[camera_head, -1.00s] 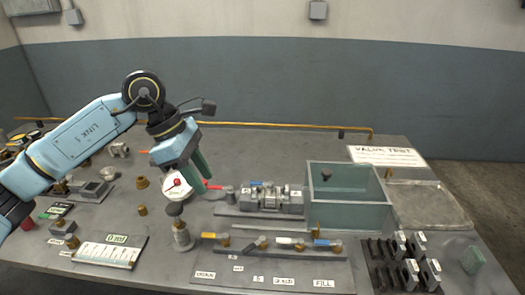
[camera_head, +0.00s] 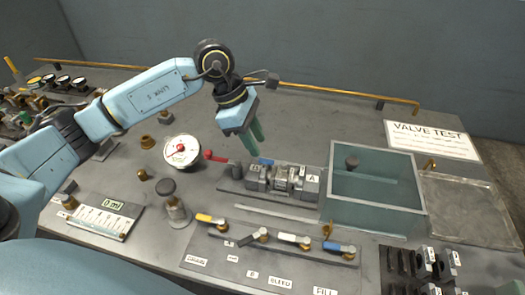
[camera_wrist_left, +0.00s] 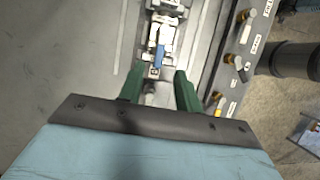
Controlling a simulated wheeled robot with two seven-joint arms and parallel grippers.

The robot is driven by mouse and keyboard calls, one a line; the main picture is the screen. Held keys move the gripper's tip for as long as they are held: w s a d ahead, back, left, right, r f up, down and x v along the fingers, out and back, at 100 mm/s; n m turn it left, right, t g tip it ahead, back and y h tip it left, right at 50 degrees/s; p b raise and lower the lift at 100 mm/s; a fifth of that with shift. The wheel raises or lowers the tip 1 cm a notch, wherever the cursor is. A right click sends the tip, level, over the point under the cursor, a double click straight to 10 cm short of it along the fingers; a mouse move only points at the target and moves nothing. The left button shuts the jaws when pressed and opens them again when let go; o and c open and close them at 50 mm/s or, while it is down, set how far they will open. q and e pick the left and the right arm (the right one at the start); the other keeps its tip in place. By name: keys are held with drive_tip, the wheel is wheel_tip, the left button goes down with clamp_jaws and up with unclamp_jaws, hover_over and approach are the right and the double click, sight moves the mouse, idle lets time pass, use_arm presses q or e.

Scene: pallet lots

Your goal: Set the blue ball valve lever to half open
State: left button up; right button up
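My left gripper (camera_head: 256,146) hangs above the far side of the test fixture, with its two green fingers pointing down. The left wrist view shows these fingers (camera_wrist_left: 159,88) apart with nothing between them. A small blue lever (camera_head: 267,162) sits on the clamped valve assembly (camera_head: 284,178), just below the fingertips in the head view. It shows in the left wrist view (camera_wrist_left: 159,56) ahead of the fingers, apart from them. A second blue lever (camera_head: 339,248) is on the manifold's right end, above the FILL label (camera_head: 325,291). My right gripper is not in view.
A red-handled part (camera_head: 215,156) stands left of the fixture, beside a round gauge (camera_head: 181,150). A glass tank (camera_head: 375,215) stands at right. The table behind the fixture is mostly clear.

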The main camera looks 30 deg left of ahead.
sight(266, 160)
use_arm(q)
drive_tip(key=shift+x, duration=2.25)
drive_tip(key=shift+w, duration=0.1)
clamp_jaws()
